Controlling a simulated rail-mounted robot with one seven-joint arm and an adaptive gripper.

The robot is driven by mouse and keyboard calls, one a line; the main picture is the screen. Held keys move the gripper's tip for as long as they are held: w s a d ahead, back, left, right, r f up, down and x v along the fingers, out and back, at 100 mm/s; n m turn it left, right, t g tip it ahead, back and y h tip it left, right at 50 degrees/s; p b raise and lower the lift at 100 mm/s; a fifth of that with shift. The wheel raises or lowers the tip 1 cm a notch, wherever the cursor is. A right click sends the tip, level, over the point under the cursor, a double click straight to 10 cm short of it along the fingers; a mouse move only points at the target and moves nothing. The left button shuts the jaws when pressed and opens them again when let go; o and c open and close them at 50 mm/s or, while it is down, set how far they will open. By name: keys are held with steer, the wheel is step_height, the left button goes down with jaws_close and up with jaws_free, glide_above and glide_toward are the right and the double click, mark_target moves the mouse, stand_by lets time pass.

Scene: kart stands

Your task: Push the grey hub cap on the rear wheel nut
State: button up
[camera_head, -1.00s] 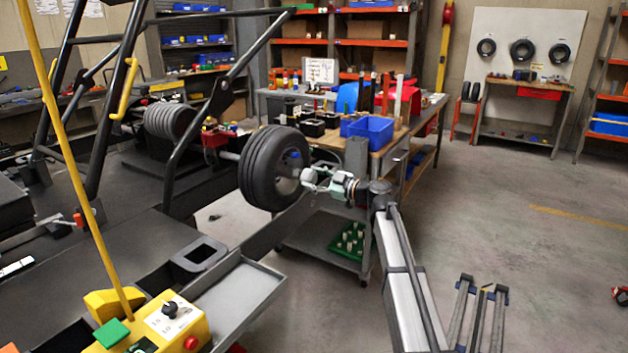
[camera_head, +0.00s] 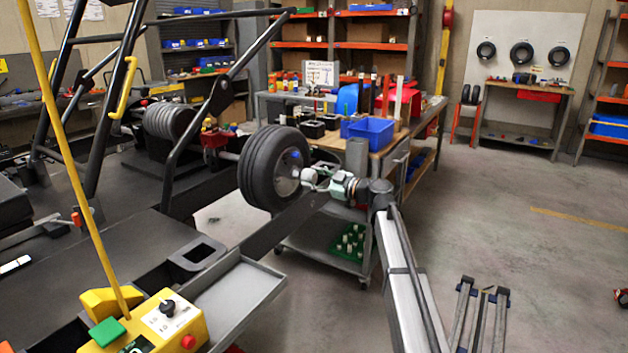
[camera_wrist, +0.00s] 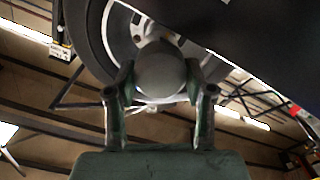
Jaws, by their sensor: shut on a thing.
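The rear wheel (camera_head: 266,170) is a black tyre on the kart's axle, with a silver rim facing right. My gripper (camera_head: 308,179) is at the outer side of the wheel, close to its centre. It is shut on the grey hub cap (camera_wrist: 160,72), a rounded grey piece between the two fingers in the wrist view. The cap also shows in the head view (camera_head: 307,175), between the fingers and the rim. The wheel (camera_wrist: 100,35) is behind the cap in the wrist view. The wheel nut is hidden behind the cap, and I cannot tell whether the cap touches it.
A grey trolley with a green tray of pegs (camera_head: 349,242) stands behind and below my arm. Blue bins (camera_head: 371,130) sit on the workbench behind. A grey tray (camera_head: 240,290) and a yellow control box (camera_head: 165,325) are at the front left. The floor at right is mostly clear.

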mark_target(304, 176)
steer(key=shift+b+x, duration=1.5)
steer(key=shift+x, duration=0.45)
steer(key=o, duration=1)
steer(key=shift+d, duration=0.1)
steer(key=v, duration=1.2)
steer(key=shift+s, duration=0.1)
